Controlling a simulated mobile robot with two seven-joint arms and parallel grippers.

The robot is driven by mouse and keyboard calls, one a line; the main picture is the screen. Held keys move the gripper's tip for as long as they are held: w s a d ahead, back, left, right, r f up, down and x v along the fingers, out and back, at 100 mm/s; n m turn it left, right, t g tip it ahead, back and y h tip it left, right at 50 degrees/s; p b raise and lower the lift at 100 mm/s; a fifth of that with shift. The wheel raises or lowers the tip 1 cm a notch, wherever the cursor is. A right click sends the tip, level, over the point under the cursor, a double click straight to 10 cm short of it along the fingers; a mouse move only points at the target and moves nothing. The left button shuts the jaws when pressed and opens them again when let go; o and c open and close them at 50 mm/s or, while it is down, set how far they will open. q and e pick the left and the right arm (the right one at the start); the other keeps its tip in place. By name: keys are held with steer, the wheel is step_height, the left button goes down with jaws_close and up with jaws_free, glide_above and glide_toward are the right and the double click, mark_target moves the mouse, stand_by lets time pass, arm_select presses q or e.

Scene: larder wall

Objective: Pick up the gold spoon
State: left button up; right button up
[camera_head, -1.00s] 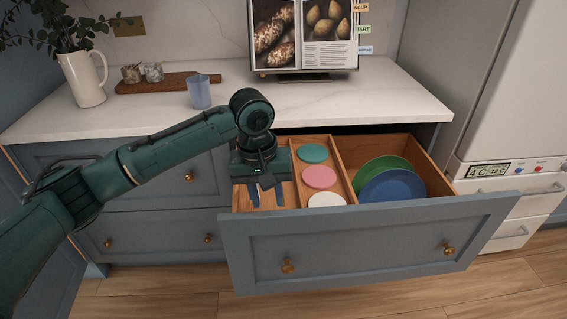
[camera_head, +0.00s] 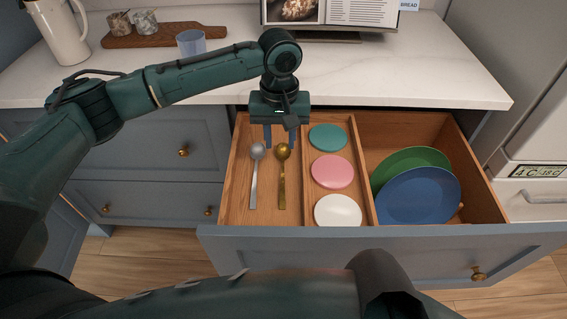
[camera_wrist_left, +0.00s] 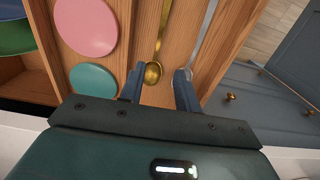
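The gold spoon (camera_head: 282,185) lies in the left compartment of the open drawer (camera_head: 340,236), its bowl toward the back. A silver spoon (camera_head: 253,188) lies beside it on the left. My left gripper (camera_head: 279,138) is over the back of that compartment, just beyond the gold spoon's bowl, with its two fingers apart and empty. In the left wrist view, the gold spoon's bowl (camera_wrist_left: 153,73) shows between the open fingertips (camera_wrist_left: 158,84), nearer one finger. The silver spoon (camera_wrist_left: 206,40) also shows there. My right gripper is not in view.
The middle compartment holds a teal disc (camera_head: 328,137), a pink disc (camera_head: 333,171) and a white disc (camera_head: 338,210). Green (camera_head: 410,158) and blue (camera_head: 420,197) plates lie in the right one. The countertop (camera_head: 400,80) overhangs the drawer's back, with a blue cup (camera_head: 191,43) on it.

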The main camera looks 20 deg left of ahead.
mark_target(283, 163)
arm_select(q)
steer(key=shift+w+d+f, duration=0.1)
steer(key=shift+d+f, duration=0.05)
steer(key=shift+f, duration=1.65)
steer(key=shift+w+d+f, duration=0.1)
steer(key=shift+f, duration=1.65)
steer(key=shift+c, duration=0.4)
jaws_close()
